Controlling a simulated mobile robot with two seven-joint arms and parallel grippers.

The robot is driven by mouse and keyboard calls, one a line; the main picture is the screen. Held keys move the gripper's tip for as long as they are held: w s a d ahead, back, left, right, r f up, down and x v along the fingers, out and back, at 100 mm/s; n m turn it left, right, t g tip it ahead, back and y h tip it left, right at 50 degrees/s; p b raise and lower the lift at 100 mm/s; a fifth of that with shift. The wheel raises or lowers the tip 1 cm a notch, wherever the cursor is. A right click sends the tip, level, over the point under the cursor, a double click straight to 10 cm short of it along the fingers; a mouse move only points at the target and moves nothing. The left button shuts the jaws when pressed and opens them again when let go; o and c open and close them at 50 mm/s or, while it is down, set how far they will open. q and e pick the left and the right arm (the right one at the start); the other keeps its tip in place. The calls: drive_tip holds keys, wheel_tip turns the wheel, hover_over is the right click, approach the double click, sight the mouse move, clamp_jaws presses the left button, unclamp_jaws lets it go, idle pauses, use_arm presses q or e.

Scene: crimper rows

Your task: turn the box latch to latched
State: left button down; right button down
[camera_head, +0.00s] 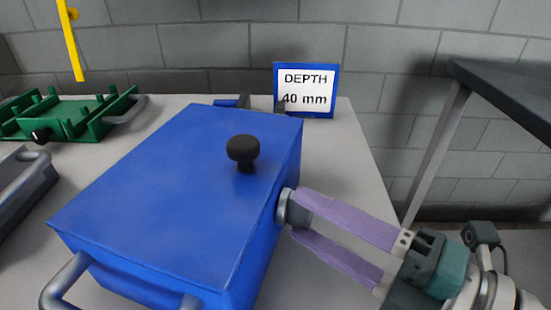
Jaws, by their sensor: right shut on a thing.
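A blue box (170,190) with a closed flat lid and a black knob (243,150) on top sits on the grey table. On its right side is a round grey metal latch (283,207), partly hidden by my fingers. My right gripper (297,217), with purple fingers and coming in from the right, is at the side of the box, shut on the latch. The latch's angle cannot be made out. My left gripper is not in view.
A sign reading "DEPTH 40 mm" (306,90) stands behind the box. A green fixture (75,120) is at the back left, and a grey object with a handle (22,195) is at the left edge. A dark-topped table (505,88) is at the right. The box has a metal handle (62,284) at the front.

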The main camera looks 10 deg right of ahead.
drive_tip(key=shift+f+n, duration=0.15)
drive_tip(key=shift+n, duration=0.25)
drive_tip(key=shift+b, duration=0.3)
drive_tip(key=shift+c, duration=1.6)
unclamp_jaws()
drive_tip(key=v, duration=1)
drive_tip(key=shift+f, duration=0.15)
